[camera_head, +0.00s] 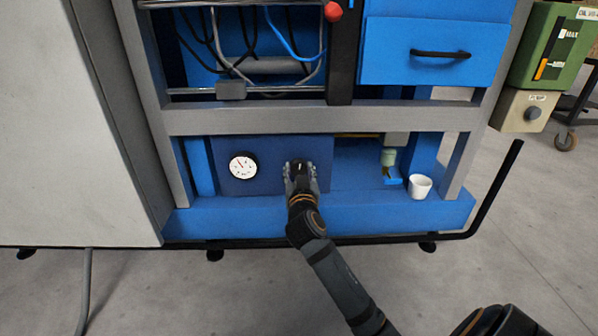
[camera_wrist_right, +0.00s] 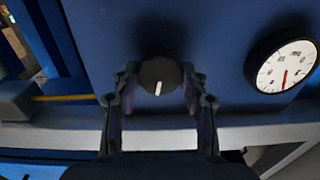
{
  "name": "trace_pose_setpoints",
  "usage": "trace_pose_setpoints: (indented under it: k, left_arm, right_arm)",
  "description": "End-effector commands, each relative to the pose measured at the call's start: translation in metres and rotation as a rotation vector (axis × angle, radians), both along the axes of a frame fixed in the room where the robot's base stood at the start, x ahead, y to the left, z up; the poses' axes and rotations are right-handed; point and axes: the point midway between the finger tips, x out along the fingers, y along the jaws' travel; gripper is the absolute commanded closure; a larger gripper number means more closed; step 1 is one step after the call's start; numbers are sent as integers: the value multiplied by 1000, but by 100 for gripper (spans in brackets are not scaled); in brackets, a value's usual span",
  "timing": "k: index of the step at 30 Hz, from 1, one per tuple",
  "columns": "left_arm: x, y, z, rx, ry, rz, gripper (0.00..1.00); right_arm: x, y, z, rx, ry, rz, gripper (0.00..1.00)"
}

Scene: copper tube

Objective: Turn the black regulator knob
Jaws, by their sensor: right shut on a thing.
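The black regulator knob (camera_wrist_right: 160,74) is on a dark blue panel (camera_head: 268,152) low in the machine frame. It is round with a white mark, which points down and slightly left in the right wrist view. My right gripper (camera_head: 301,168) reaches up to the panel, and its two fingers (camera_wrist_right: 160,85) are shut on the knob from both sides. In the head view the gripper hides most of the knob. A round white gauge with a red needle (camera_head: 243,166) is left of the knob; it also shows in the right wrist view (camera_wrist_right: 287,66). My left gripper is not in view.
A white cup (camera_head: 420,186) stands on the blue ledge (camera_head: 240,217) to the right. A grey crossbar (camera_head: 255,119) runs above the panel, with cables and a blue drawer (camera_head: 436,50) over it. A grey cabinet (camera_head: 75,130) stands at the left.

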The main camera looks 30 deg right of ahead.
Motion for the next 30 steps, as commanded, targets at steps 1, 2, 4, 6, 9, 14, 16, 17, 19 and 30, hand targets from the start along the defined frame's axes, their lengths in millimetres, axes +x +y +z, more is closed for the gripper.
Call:
trace_pose_setpoints:
  k: [1, 2, 4, 6, 9, 14, 16, 17, 19, 30]
  left_arm:
    - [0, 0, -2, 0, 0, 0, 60]
    - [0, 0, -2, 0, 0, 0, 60]
    - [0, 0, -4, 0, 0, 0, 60]
    - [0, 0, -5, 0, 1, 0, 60]
    - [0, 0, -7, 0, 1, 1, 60]
    - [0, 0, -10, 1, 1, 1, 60]
    - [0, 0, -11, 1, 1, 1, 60]
    - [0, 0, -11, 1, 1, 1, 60]
    - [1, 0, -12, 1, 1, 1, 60]
    - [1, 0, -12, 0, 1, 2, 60]
  right_arm:
    - [0, 0, -1, 27, -17, 0, 87]
    - [0, 0, -1, 47, -29, 0, 87]
    - [0, 0, -1, 91, -56, 0, 87]
    - [0, 0, -2, 135, -82, 1, 87]
    - [0, 0, -2, 191, -116, 1, 87]
    - [0, 0, -2, 268, -162, 1, 87]
    - [0, 0, -2, 293, -178, 1, 87]
    - [0, 0, -2, 302, -183, 0, 87]
    - [0, -1, -2, 321, -194, 0, 87]
    - [0, -1, -1, 350, -213, 0, 87]
